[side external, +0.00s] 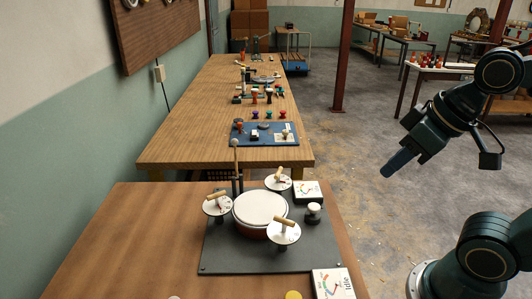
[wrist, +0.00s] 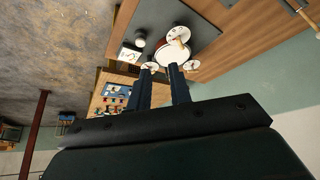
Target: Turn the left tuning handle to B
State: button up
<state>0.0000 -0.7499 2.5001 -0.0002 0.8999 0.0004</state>
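A round drum (side external: 262,207) with a white head stands on a dark board, ringed by three white dials with wooden handles. The left dial (side external: 216,204) is on the wall side; its handle (side external: 215,195) lies slantwise, and its letters are too small to read. It also appears in the wrist view (wrist: 192,66), right of the fingers. The far dial (side external: 278,182) and front dial (side external: 283,233) have similar handles. My gripper (side external: 387,170) hangs in the air right of the bench, well apart from the drum. In the wrist view its two fingers (wrist: 161,68) are apart with nothing held between them.
A mallet (side external: 235,145) stands upright behind the drum. The dark board (side external: 225,255) is bare at front left. Another bench (side external: 190,142) stands behind.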

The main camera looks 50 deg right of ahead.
grip_shut()
jog(key=w+d+f+m+g+y, duration=0.1)
jog(key=w+f+m+g, duration=0.2)
jog(key=w+m, duration=0.4)
jog(key=w+d+f+m+g+y, duration=0.1)
jog(key=w+f+m+g, duration=0.2)
jog(key=w, duration=1)
notch_tip(320, 180, down, 3)
jog(key=m, duration=0.5)
jog(key=shift+d+r, duration=0.15)
jog(key=shift+d, duration=0.1)
